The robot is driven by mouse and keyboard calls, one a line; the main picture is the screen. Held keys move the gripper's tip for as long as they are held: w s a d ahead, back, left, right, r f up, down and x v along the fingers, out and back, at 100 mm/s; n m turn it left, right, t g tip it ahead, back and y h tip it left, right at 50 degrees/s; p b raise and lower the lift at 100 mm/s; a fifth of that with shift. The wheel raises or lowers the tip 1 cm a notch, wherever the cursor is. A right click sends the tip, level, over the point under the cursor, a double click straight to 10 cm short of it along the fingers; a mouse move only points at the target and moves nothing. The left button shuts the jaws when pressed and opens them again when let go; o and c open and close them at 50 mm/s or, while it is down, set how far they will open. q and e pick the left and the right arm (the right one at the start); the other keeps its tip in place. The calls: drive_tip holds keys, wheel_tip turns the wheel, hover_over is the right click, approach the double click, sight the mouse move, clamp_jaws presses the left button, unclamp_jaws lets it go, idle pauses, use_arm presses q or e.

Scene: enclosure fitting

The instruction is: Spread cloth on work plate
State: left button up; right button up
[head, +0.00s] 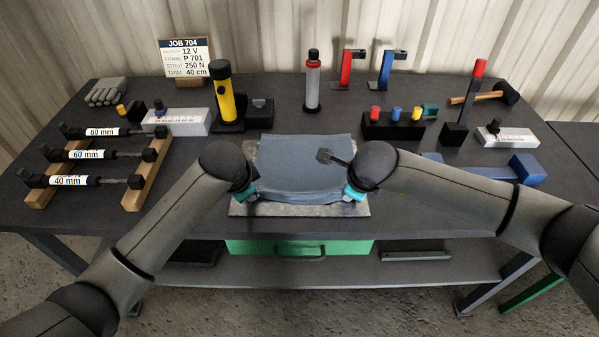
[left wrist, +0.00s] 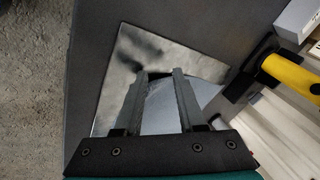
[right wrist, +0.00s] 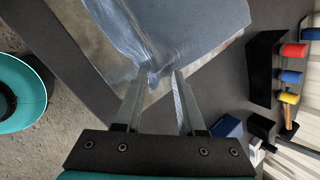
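A blue-grey cloth (head: 300,163) lies over the metal work plate (head: 240,208), with folds along its near edge. Bare plate shows along the front and in the left wrist view (left wrist: 125,70). My left gripper (head: 252,196) is at the cloth's near left corner, its fingers around the cloth (left wrist: 158,110); the fingertip contact is partly hidden. My right gripper (head: 350,195) is at the near right corner, and the cloth (right wrist: 185,30) gathers into creases between its fingertips (right wrist: 161,76). Both grippers appear shut on the cloth.
Behind the plate stand a yellow cylinder (head: 226,98), a grey cylinder (head: 312,82) and a black block with coloured plugs (head: 392,128). Labelled struts (head: 95,155) lie in a wooden rack at left. A blue part (head: 500,170) lies at right. The front table strip is bare.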

use_arm(q)
drive_tip(key=shift+o, duration=0.5)
drive_tip(key=shift+s+d+f, duration=0.1)
drive_tip(key=shift+d, duration=0.05)
use_arm(e)
drive_tip(key=shift+o, duration=0.4)
drive_tip(key=shift+s+a+f, duration=0.1)
drive_tip(key=shift+s+a, duration=0.05)
use_arm(q)
drive_tip(key=shift+s, duration=0.1)
use_arm(e)
drive_tip(key=shift+s, duration=0.1)
use_arm(q)
drive_tip(key=v, duration=1)
drive_tip(key=shift+s, duration=0.5)
use_arm(e)
drive_tip(key=v, duration=1)
drive_tip(key=shift+s, duration=0.5)
